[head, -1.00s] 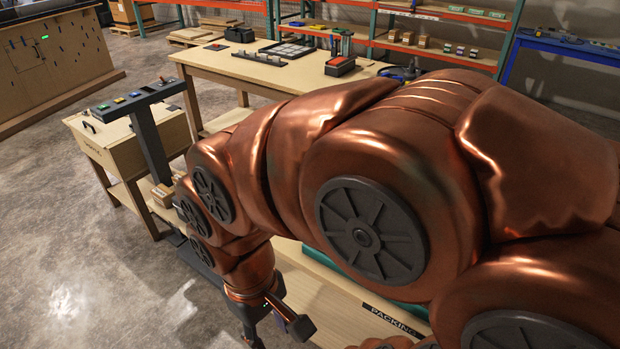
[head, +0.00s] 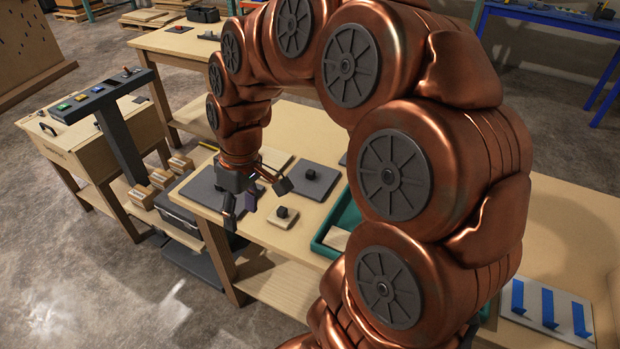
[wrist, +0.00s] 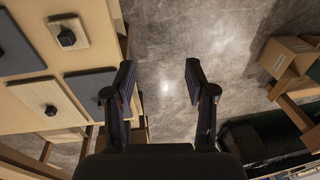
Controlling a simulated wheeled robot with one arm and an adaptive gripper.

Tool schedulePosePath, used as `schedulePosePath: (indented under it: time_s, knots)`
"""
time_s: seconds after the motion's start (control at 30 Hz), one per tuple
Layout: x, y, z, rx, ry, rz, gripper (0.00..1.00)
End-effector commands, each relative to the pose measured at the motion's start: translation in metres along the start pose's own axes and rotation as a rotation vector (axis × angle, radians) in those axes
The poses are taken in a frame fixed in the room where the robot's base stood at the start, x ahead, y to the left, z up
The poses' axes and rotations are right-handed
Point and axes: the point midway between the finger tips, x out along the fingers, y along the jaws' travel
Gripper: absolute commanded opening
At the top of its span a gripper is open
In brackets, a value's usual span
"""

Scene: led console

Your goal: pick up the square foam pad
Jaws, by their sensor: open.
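Two flat dark grey pads lie on the packing table. One, with a black knob, is right of my gripper in the head view (head: 318,190) and at the left of the wrist view (wrist: 15,50). I cannot tell for certain which is the square foam pad. My gripper (head: 240,208) is open and empty above the table's near-left edge. In the wrist view, bare floor shows between its fingers (wrist: 162,85).
A small beige square with a knob (head: 276,223) and a larger beige piece (wrist: 35,95) lie beside the dark pads. A teal tray (head: 318,243) stands right of them. A button console (head: 98,90) and cardboard boxes (head: 140,197) are to the left.

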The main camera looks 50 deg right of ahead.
Motion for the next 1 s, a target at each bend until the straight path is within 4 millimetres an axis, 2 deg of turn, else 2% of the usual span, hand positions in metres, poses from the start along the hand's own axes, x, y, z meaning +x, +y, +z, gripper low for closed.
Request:
schedulePosePath:
  time_s: [0.03,0.13,0.33,0.47,0.6,0.7,0.83,1.0]
  knots:
    - [0.000,0.019,-0.011,-0.007,0.021,-0.005,0.55]
    - [0.001,0.056,-0.030,-0.029,0.066,-0.010,0.55]
    - [0.008,0.143,-0.051,-0.054,0.148,0.009,0.55]
    - [0.016,0.206,-0.049,-0.053,0.191,0.035,0.55]
    - [0.027,0.270,-0.034,-0.044,0.221,0.073,0.55]
    - [0.036,0.305,-0.020,-0.037,0.230,0.097,0.55]
    - [0.041,0.335,-0.005,-0.030,0.237,0.123,0.55]
    - [0.049,0.348,0.001,-0.029,0.236,0.132,0.55]
